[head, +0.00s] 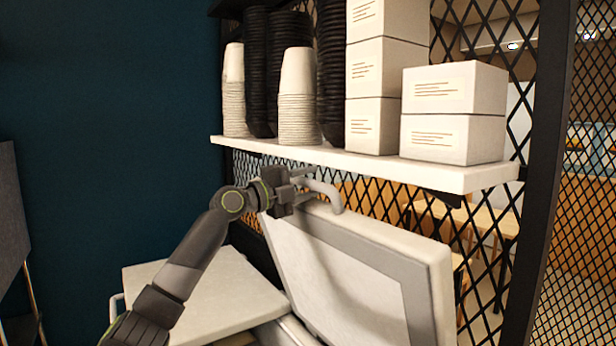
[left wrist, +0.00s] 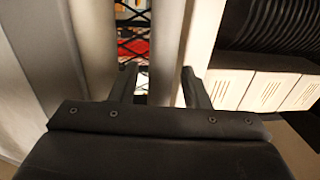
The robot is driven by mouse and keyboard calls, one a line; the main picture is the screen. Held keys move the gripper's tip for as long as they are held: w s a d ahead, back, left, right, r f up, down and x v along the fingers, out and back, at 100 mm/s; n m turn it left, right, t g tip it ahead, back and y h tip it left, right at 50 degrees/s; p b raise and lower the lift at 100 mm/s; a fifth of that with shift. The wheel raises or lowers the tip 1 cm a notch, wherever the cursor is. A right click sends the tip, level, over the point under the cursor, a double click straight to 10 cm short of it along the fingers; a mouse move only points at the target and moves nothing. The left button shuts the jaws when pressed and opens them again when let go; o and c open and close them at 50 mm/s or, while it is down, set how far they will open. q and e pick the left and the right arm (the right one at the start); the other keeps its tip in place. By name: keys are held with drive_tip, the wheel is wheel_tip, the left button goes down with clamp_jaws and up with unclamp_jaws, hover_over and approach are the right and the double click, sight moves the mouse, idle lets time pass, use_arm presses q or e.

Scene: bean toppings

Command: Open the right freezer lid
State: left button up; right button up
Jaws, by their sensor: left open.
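The right freezer lid (head: 360,260) is raised and stands steeply tilted, its grey-bordered inner face showing in the head view. Its curved white handle (head: 328,192) sticks out at the lid's top edge, just under the shelf. My left gripper (head: 306,188) is open at the handle. In the left wrist view the two fingers (left wrist: 158,88) are apart, with a pale upright bar between or just beyond them; I cannot tell whether they touch it. The left freezer lid (head: 215,290) lies flat and closed. My right gripper is not in view.
A white shelf (head: 350,163) runs close above my left gripper, carrying stacked cups (head: 297,95) and white boxes (head: 453,110). A black mesh screen (head: 470,225) stands behind the lid. A dark blue wall (head: 100,100) is at the left.

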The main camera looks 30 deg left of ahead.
use_arm(q)
drive_tip(key=shift+w+d, duration=0.1)
drive_tip(key=shift+w, duration=0.1)
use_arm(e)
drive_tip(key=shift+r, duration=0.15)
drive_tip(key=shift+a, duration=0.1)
use_arm(q)
clamp_jaws()
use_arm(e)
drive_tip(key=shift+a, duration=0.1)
use_arm(q)
drive_tip(key=shift+f, duration=0.1)
